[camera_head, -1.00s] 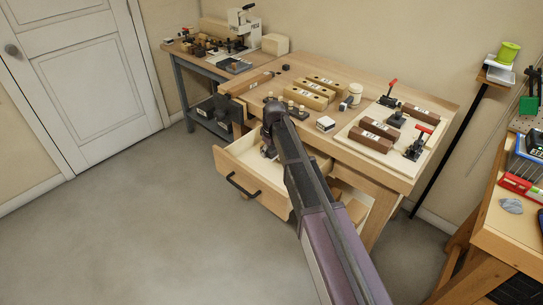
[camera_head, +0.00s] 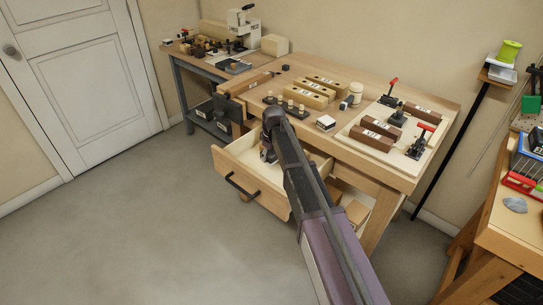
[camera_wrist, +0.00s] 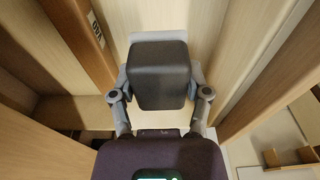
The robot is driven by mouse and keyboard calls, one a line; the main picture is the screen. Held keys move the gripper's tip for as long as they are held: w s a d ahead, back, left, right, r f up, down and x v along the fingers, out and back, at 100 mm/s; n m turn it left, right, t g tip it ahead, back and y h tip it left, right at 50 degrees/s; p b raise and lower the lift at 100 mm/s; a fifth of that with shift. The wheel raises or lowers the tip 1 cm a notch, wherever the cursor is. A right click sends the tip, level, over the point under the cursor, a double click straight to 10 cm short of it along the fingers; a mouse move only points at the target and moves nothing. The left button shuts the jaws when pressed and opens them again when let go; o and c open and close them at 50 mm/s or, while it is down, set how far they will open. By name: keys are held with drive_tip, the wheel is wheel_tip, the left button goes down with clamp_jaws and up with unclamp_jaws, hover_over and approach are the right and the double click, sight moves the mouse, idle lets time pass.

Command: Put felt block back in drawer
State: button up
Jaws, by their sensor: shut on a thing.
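A dark grey felt block (camera_wrist: 158,75) sits between the two grey fingers of my gripper (camera_wrist: 158,92) in the wrist view, and the fingers are shut on it. The open drawer (camera_head: 262,199) of the wooden bench shows in the head view, with a black handle on its front. My gripper (camera_head: 267,154) reaches down into the drawer's opening, and my arm covers its right part. The block is not clearly seen in the head view. Pale wood lies beneath the block in the wrist view; I cannot tell whether the block touches it.
The bench top (camera_head: 250,104) above holds a row of pegs (camera_head: 285,106), wooden blocks (camera_head: 310,92), a small white box (camera_head: 325,123) and a board with clamps (camera_head: 405,150). Drawer walls and the bench edge are close around my gripper. The floor in front is clear.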

sight(269, 174)
drive_tip(key=shift+f+b, duration=1.6)
drive_tip(key=shift+f, duration=0.25)
drive_tip(key=shift+f+b, duration=1.95)
idle(3.0)
drive_tip(key=o, duration=1.2)
drive_tip(key=shift+c, duration=0.2)
drive_tip(key=shift+r, duration=0.25)
